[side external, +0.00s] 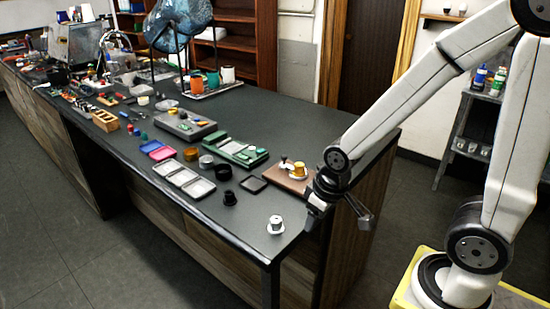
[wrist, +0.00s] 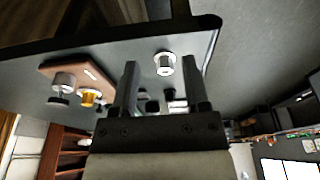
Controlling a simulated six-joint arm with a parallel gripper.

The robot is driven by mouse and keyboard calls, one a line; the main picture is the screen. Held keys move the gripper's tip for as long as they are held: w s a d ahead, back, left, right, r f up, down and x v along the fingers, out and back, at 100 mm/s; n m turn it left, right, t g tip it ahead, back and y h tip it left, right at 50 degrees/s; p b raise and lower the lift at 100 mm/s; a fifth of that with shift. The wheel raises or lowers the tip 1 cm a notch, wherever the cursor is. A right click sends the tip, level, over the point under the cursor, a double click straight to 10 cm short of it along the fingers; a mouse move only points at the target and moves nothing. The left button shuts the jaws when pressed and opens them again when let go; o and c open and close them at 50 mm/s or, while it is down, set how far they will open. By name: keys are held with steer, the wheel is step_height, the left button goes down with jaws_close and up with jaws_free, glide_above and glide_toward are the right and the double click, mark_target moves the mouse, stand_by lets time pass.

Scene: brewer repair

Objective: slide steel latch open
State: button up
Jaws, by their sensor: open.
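In the wrist view the board (wrist: 108,84) is left of my fingers, with a steel cylinder (wrist: 64,80) and a brass cylinder (wrist: 88,98). I cannot tell which part is the latch or how it is set. My gripper (side external: 337,214) is open and empty at the table's right edge, right of the board and apart from it. It also shows in the wrist view (wrist: 159,64).
A small white-and-silver piece (side external: 276,224) stands near the table's front corner; it appears between my fingers in the wrist view (wrist: 164,64), beyond them. A black cup (side external: 230,198), a dark square pad (side external: 254,184) and a green tray (side external: 236,152) lie left of the board.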

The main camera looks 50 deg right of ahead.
steer(key=shift+o, duration=0.4)
step_height(320, 180, up, 4)
steer(key=m+g, duration=0.3)
steer(key=m, duration=0.1)
glide_above(284, 156)
steer(key=shift+s+a, duration=0.25)
steer(key=shift+a, duration=0.2)
steer(key=shift+w+d+r+m, duration=0.1)
steer(key=shift+w+d+m, duration=0.15)
steer(key=shift+d, duration=0.25)
steer(key=shift+f, duration=3.95)
